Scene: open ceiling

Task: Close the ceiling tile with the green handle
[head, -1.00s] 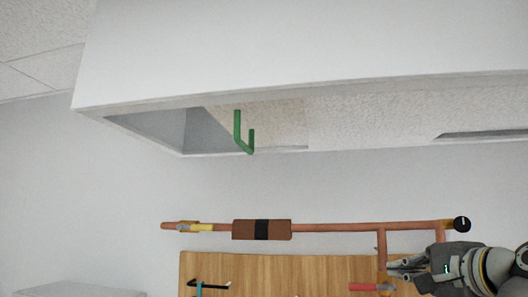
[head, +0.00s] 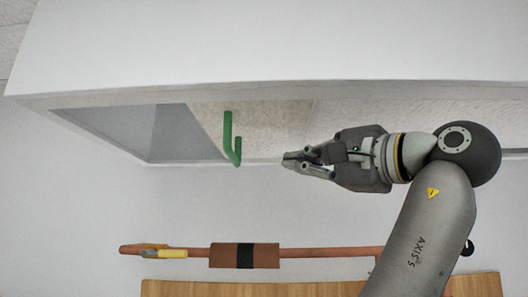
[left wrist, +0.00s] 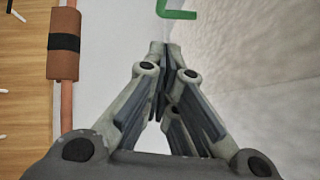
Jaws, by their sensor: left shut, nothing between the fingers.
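The green handle (head: 228,130) is a hooked bar hanging from the speckled white ceiling tile (head: 270,120). Left of the tile's slanted edge, a grey opening (head: 120,130) shows in the ceiling; I cannot tell whether the tile is tilted or slid. My left gripper (head: 287,161) is shut and empty. It is right of the handle, near the lower frame edge, its fingertips pointing left toward the handle with a gap between. In the left wrist view, the fingertips (left wrist: 160,48) meet just below the handle (left wrist: 178,14), apart from it. My right gripper is not in view.
A white ceiling edge (head: 270,45) runs along the top. Below hang a copper-coloured pipe (head: 320,252) with a brown sleeve (head: 230,256) and a wooden board (head: 240,288). The space between handle and pipe is clear.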

